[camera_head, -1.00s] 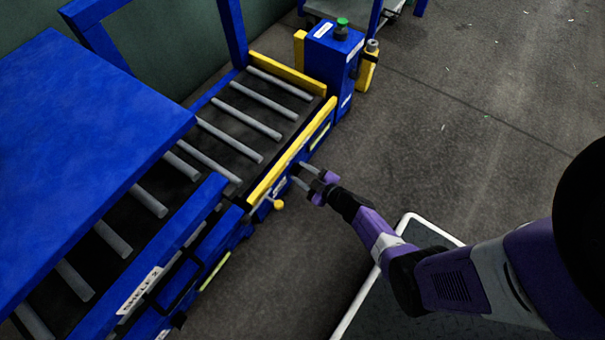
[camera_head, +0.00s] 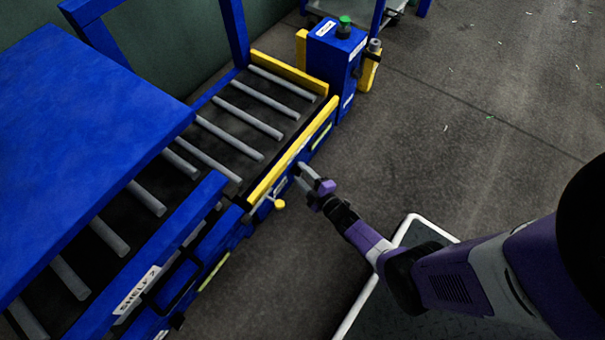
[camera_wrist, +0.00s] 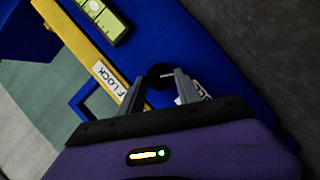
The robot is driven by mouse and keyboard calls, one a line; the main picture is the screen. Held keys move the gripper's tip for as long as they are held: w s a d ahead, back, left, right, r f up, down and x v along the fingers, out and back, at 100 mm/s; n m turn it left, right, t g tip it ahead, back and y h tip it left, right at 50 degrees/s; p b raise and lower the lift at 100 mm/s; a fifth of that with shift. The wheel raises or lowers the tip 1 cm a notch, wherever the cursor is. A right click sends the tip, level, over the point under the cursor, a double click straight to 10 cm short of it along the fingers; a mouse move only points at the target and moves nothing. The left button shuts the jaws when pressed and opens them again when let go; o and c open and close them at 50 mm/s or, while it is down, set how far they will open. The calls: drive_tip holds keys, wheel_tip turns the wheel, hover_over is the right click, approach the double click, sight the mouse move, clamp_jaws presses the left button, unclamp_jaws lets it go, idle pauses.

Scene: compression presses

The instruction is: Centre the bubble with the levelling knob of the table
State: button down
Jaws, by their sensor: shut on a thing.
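The roller table (camera_head: 290,165) has a blue side and a yellow edge rail. In the wrist view, my gripper (camera_wrist: 160,78) is shut on a small dark round knob (camera_wrist: 160,72) on the table's blue side. A label beside it is partly hidden by the right finger. The yellow-green level vial (camera_wrist: 104,18) is at the top; a pale round spot, seemingly the bubble, lies toward its upper-left end. In the head view the vial (camera_head: 322,136) is a small strip on the side. My gripper (camera_head: 305,172) reaches the side there, with the knob hidden.
A yellow ball handle (camera_head: 279,204) sticks out near my gripper. A blue control box (camera_head: 333,60) with a green button stands at the table's far end. The floor to the right is open.

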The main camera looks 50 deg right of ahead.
idle(0.3)
drive_tip(key=c, duration=0.8)
unclamp_jaws()
drive_tip(key=shift+c, duration=0.2)
drive_tip(key=shift+s, duration=0.1)
